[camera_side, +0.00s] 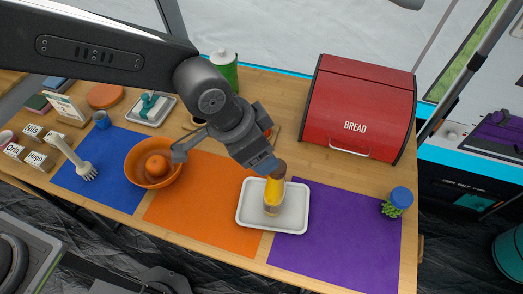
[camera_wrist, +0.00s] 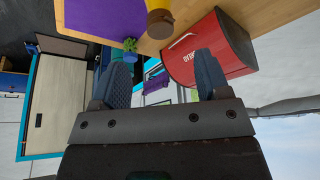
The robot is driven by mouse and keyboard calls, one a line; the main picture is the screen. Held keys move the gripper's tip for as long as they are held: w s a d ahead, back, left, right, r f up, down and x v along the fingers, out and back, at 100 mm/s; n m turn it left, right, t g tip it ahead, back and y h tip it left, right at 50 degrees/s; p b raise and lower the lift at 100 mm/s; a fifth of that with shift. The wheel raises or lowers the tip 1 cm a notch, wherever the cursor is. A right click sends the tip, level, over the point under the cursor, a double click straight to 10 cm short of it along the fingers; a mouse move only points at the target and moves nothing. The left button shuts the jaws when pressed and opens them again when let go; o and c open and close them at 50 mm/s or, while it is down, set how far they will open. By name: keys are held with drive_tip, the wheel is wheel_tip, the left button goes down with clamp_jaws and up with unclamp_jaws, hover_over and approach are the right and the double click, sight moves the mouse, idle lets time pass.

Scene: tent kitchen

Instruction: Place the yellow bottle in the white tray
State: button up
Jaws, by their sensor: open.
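The yellow bottle (camera_side: 274,192) with a brown cap stands upright in the white tray (camera_side: 248,219), near its middle. The tray lies across the edge between the orange and purple mats. My gripper (camera_side: 264,160) is up and left of the bottle's cap in the side view, tilted, with its fingers pointing down to the right. In the wrist view my gripper (camera_wrist: 163,76) is open with nothing between its fingers. The bottle (camera_wrist: 158,6) shows there at the top edge, beyond the fingertips. The tray is out of that view.
A red bread box (camera_side: 362,105) stands behind, to the right. An orange bowl (camera_side: 138,184) with an orange fruit is at left. A small plant in a blue pot (camera_side: 400,198) is on the right. The purple mat (camera_side: 340,235) is mostly clear.

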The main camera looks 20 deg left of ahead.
drive_tip(key=s+a+r+n+t+y, duration=0.1)
drive_tip(key=a+r+n, duration=0.1)
drive_tip(key=a+r, duration=0.5)
drive_tip(key=a+r+n, duration=0.2)
drive_tip(key=a+r, duration=0.2)
drive_tip(key=a, duration=0.7)
drive_tip(key=s+a+n+t+y, duration=0.1)
drive_tip(key=s+a+n, duration=0.4)
drive_tip(key=s+a, duration=0.7)
drive_tip(key=a+y, duration=0.1)
drive_tip(key=a, duration=0.3)
drive_tip(key=shift+s+r, duration=0.35)
drive_tip(key=shift+s, duration=0.05)
